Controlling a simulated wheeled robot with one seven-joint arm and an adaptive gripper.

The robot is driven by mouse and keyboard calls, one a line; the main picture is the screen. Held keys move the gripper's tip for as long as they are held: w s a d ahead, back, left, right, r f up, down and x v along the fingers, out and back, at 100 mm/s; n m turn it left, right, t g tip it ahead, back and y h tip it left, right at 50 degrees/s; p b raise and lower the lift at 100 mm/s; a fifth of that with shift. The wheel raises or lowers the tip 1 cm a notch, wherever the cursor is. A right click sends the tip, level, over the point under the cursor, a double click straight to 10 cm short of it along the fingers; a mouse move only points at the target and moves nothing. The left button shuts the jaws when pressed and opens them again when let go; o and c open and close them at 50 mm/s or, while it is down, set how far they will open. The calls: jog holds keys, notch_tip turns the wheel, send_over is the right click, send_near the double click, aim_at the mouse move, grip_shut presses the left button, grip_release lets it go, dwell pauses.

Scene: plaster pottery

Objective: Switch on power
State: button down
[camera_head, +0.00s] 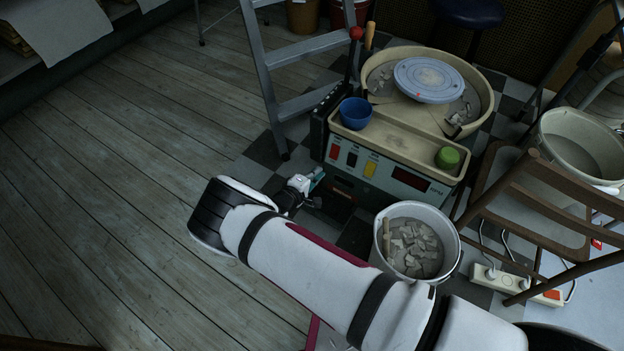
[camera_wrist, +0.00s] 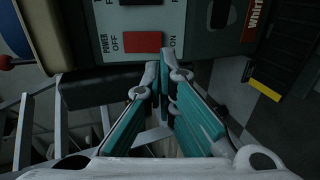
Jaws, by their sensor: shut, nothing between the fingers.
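The pottery wheel's control panel (camera_head: 385,172) faces the front, with a red power switch (camera_head: 334,152) at its left end. In the wrist view the red switch (camera_wrist: 142,42) sits between the printed words OFF and ON, with POWER beside OFF. Which way it is tipped I cannot tell. My gripper (camera_head: 319,175) is in front of the panel, below the red switch in the head view. In the wrist view its teal fingers (camera_wrist: 159,68) are shut and empty, with the tips close to the ON side of the switch. Whether they touch the panel is unclear.
A black switch (camera_head: 352,160) and a yellow switch (camera_head: 370,167) sit right of the red one. A blue bowl (camera_head: 355,112) stands above the panel. A white bucket of clay pieces (camera_head: 417,240) is close to my arm. A stepladder (camera_head: 270,75) stands left of the wheel.

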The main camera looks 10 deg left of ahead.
aim_at(332, 158)
jog(key=shift+b+x, duration=1.8)
jog(key=shift+x, duration=2.5)
